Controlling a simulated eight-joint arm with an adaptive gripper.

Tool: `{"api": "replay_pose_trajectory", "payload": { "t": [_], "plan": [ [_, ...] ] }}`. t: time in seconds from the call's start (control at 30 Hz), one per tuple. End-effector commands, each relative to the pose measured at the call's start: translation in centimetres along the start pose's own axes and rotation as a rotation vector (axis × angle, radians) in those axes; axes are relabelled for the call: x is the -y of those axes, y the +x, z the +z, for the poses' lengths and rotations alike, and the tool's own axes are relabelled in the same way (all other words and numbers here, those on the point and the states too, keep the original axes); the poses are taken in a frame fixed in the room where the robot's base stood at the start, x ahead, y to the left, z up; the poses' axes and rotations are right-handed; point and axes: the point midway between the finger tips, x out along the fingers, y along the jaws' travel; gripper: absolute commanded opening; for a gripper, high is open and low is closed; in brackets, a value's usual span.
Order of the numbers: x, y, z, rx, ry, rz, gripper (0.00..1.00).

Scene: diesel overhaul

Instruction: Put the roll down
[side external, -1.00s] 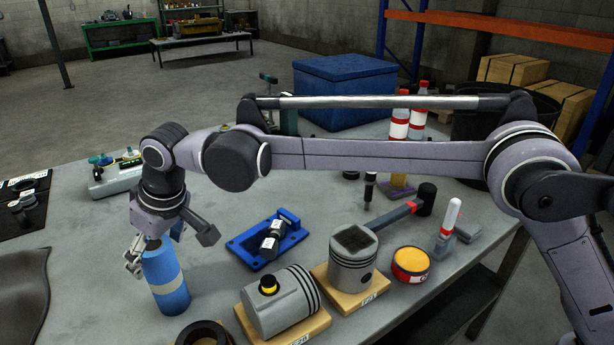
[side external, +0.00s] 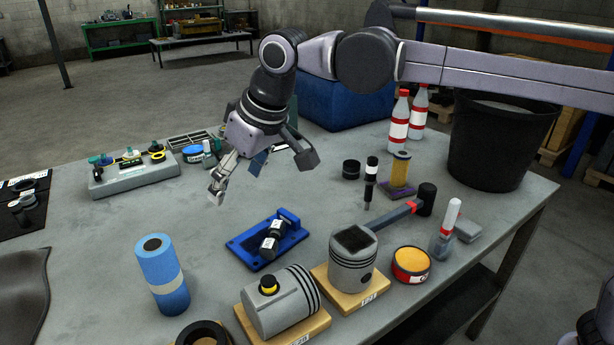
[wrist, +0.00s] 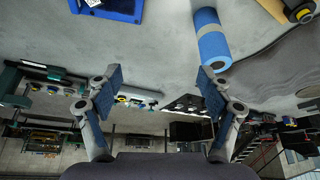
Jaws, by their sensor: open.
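The blue roll (side external: 162,275) with a pale band stands upright on the grey workbench (side external: 215,270), at the front left in the side view. It also shows in the wrist view (wrist: 209,38), near the top right. My gripper (side external: 228,180) is above the bench, up and to the right of the roll, clear of it. In the wrist view its two fingers (wrist: 160,95) are spread wide with nothing between them.
A blue fixture (side external: 268,240) with a dark part lies right of the roll. Two pistons on wooden blocks (side external: 350,262), an orange-topped tin (side external: 410,265) and a hammer stand farther right. A grey tool tray (side external: 135,178) is at the back left. Bare bench surrounds the roll's back side.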

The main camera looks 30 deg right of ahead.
Motion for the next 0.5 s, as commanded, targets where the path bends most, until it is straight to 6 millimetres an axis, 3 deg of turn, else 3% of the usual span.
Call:
{"api": "replay_pose_trajectory", "payload": {
  "t": [0.03,0.2,0.5],
  "plan": [
    [-2.3,-0.8,1.6,-0.01,0.031,0.014,0.79],
    [-8.0,-2.6,7.2,-0.046,0.113,0.056,0.79],
    [-14.8,-3.5,19.5,-0.109,0.257,0.14,0.79]
  ]
}}
